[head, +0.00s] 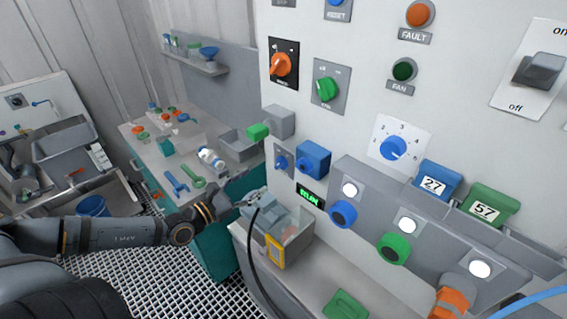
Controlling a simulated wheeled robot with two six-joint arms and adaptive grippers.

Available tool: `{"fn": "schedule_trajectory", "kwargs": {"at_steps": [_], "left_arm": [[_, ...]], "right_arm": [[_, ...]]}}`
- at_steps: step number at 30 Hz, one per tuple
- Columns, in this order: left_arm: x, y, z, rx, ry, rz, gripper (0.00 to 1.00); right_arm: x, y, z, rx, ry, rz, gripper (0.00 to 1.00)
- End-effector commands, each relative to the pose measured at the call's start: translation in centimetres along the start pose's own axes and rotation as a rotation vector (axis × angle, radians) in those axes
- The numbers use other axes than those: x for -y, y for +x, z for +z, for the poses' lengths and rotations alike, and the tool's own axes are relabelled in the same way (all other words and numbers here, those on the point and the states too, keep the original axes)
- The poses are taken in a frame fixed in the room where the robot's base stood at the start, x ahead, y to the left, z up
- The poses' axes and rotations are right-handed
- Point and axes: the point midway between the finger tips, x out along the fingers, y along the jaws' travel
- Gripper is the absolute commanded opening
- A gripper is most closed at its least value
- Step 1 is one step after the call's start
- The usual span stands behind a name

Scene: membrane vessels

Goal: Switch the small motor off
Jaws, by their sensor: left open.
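No thing in the head view is clearly labelled as the small motor or its switch. On the grey panel are an orange rotary knob (282,65) on a black plate, a green rotary knob (326,89), a blue dial (393,147) with numbers, and a small blue knob (281,163). A large grey lever switch (538,70) has "on" above and "off" below. A green push button (258,131) sticks out from a grey box at the panel's left edge. My left gripper (260,196) is open, below the small blue knob and left of the lit green display (310,197).
A sloped console carries a blue button (342,213), a green button (393,248) and an orange knob (450,300). A cluttered workbench (150,172) is behind.

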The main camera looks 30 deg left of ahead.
Motion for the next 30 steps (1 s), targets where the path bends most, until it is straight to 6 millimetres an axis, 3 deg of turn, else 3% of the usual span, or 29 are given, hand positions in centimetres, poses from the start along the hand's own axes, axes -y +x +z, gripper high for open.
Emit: {"fn": "schedule_trajectory", "kwargs": {"at_steps": [5,10,17,19,30], "left_arm": [[0.3,0.2,-0.1,0.003,0.012,-0.010,0.65],[0.4,2.1,-0.7,0.007,0.010,-0.005,0.65],[0.3,5.4,-0.4,0.012,0.003,0.000,0.65],[-0.2,5.8,0.5,0.008,0.004,0.004,0.65],[0.0,9.1,0.3,0.007,0.005,-0.002,0.65]], "right_arm": [[0.7,0.4,0.2,0.002,0.003,-0.007,0.40],[1.7,3.2,0.7,0.006,0.007,-0.017,0.40],[1.5,6.6,1.1,0.006,0.005,-0.012,0.40],[1.3,5.3,0.9,0.006,0.004,-0.010,0.40],[0.8,4.2,0.7,0.004,0.002,-0.006,0.40]]}}
